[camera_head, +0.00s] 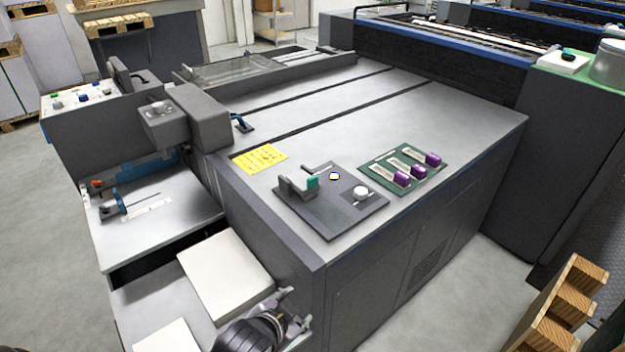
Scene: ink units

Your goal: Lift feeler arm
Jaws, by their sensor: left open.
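A dark plate (330,222) lies on the grey machine top. On it stands a small grey arm (293,188) with a teal end (312,181), which looks like the feeler arm; it sits low over the plate. A small round dial (334,176) and a white knob (361,192) are on the same plate. My left gripper (297,309) is at the bottom edge, in front of the machine's side and below the plate. It is open, empty and apart from the arm. My right gripper is not in view.
A green board (404,170) with several purple-ended parts lies right of the plate. A yellow note (259,158) is on its left. White paper stacks (225,275) lie beside my left gripper. A wooden pallet (562,310) stands at lower right. The rear machine top is largely clear.

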